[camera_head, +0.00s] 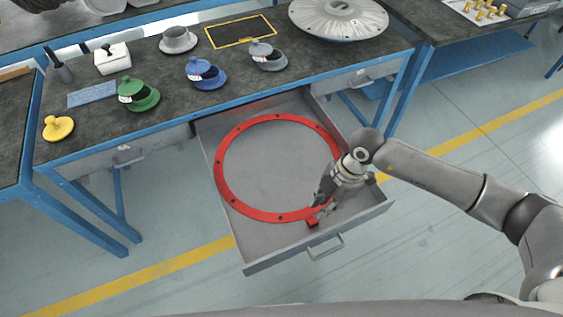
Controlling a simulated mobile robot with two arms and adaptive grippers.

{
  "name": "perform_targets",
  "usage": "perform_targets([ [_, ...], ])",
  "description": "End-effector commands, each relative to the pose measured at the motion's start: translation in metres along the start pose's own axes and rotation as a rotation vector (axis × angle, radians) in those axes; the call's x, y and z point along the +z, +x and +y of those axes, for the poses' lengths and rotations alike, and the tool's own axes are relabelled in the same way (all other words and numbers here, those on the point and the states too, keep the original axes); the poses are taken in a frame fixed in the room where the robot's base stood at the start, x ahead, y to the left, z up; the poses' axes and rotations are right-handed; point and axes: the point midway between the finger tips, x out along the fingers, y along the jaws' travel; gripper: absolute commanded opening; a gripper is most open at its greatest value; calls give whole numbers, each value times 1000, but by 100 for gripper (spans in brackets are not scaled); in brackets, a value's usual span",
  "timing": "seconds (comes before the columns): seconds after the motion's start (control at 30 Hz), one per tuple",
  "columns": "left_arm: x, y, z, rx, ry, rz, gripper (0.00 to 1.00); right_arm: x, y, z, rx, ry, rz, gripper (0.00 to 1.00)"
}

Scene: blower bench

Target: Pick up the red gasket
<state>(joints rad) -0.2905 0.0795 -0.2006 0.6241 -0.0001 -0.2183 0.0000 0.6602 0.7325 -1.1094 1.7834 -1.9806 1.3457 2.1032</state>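The red gasket (222,180) is a large flat ring with small dark holes. It lies in the open grey drawer (265,256) below the bench. A small red block or tab (313,222) shows at its front right edge, close to the drawer's front wall. My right gripper (322,208) points down over the ring's front right part, at or just above this tab, and hides a stretch of the ring. The fingers are small and dark here, so I cannot tell whether they grip the ring. My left gripper is out of view.
The drawer's handle (325,248) faces me. The bench top (180,100) above holds green (138,95), blue (205,73) and grey (267,55) lidded parts, a yellow part (58,127) and a large metal disc (338,17). The floor to the right is clear.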

Motion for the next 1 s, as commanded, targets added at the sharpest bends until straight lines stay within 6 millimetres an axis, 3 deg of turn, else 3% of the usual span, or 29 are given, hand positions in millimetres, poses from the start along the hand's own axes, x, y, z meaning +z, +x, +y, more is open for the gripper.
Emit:
perform_targets([
  [0.1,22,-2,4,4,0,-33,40,-1,16,0,-1,0,3,21],
  [0.2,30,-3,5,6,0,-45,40,0,23,0,1,-1,2,21],
  [0.37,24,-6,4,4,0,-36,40,2,39,-1,-2,1,3,21],
  [0.6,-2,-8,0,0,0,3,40,3,72,-1,2,-1,5,21],
  [0.87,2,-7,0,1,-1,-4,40,3,76,-1,2,-3,4,21],
  [1.0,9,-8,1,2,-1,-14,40,3,76,-1,2,-2,4,7],
])
